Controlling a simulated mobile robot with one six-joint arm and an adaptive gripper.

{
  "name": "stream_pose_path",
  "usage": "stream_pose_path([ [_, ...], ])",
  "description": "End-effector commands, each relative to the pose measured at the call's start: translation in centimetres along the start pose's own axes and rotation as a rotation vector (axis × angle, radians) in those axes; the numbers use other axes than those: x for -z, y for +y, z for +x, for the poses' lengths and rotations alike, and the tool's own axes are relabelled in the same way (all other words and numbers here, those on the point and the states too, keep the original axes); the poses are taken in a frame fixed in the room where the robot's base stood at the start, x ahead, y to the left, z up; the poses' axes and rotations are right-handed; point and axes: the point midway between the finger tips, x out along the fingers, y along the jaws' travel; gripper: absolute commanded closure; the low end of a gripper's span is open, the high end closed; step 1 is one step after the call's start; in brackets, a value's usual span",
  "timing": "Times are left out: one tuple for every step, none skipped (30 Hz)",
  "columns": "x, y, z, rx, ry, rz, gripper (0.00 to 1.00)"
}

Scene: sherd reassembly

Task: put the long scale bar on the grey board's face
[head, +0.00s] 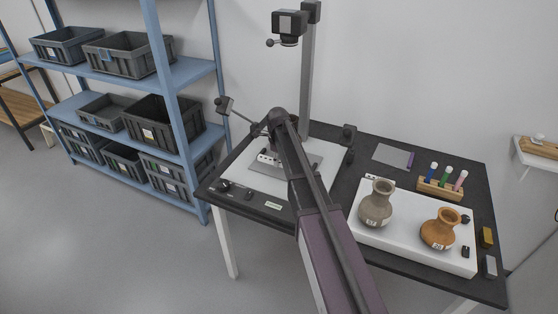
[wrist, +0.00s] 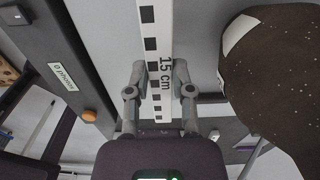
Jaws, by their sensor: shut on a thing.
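The long scale bar (wrist: 152,45), white with black squares and marked "15 cm", runs between my gripper's fingers in the wrist view. My gripper (wrist: 158,80) is shut on it. A white, dark-marked strip, seemingly this bar (head: 268,158), shows in the head view beside my arm, over the copy stand. The grey board (head: 318,160) lies on the stand's white base, partly hidden by my arm. Its grey face (wrist: 204,40) seems to lie behind the bar in the wrist view. I cannot tell whether the bar touches it.
The stand's column (head: 307,80) rises behind, with lamps (head: 224,105) at the side. Two vases (head: 376,205) (head: 440,230) stand on a white slab (head: 410,245) at right, near a tube rack (head: 440,188).

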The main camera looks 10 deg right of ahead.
Motion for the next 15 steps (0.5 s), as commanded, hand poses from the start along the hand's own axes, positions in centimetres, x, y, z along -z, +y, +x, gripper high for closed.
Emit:
stream_pose_path([
  [0.0, 0.0, 0.8, 0.0, 0.0, 0.0, 1.0],
  [0.0, 0.0, 1.0, 0.0, 0.0, 0.0, 1.0],
  [0.0, 0.0, 1.2, 0.0, 0.0, 0.0, 1.0],
  [0.0, 0.0, 1.5, 0.0, 0.0, 0.001, 1.0],
  [0.0, 0.0, 1.7, 0.0, 0.0, 0.001, 1.0],
  [0.0, 0.0, 1.9, 0.0, 0.0, 0.001, 1.0],
  [0.1, 0.0, 2.2, 0.0, 0.0, 0.001, 1.0],
  [0.1, 0.0, 2.4, 0.0, 0.0, 0.001, 1.0],
  [0.1, 0.0, 2.6, 0.0, 0.0, 0.001, 1.0],
  [0.1, -0.1, 2.9, 0.0, 0.0, 0.001, 1.0],
  [0.1, 0.0, 3.1, 0.0, 0.0, 0.001, 1.0],
  [0.1, -0.1, 3.3, 0.0, 0.0, 0.001, 1.0],
  [0.1, -0.1, 3.5, 0.0, 0.0, 0.001, 1.0],
  [0.1, -0.1, 3.7, 0.0, 0.0, 0.001, 1.0],
  [0.1, -0.1, 3.9, 0.0, 0.0, 0.001, 1.0],
])
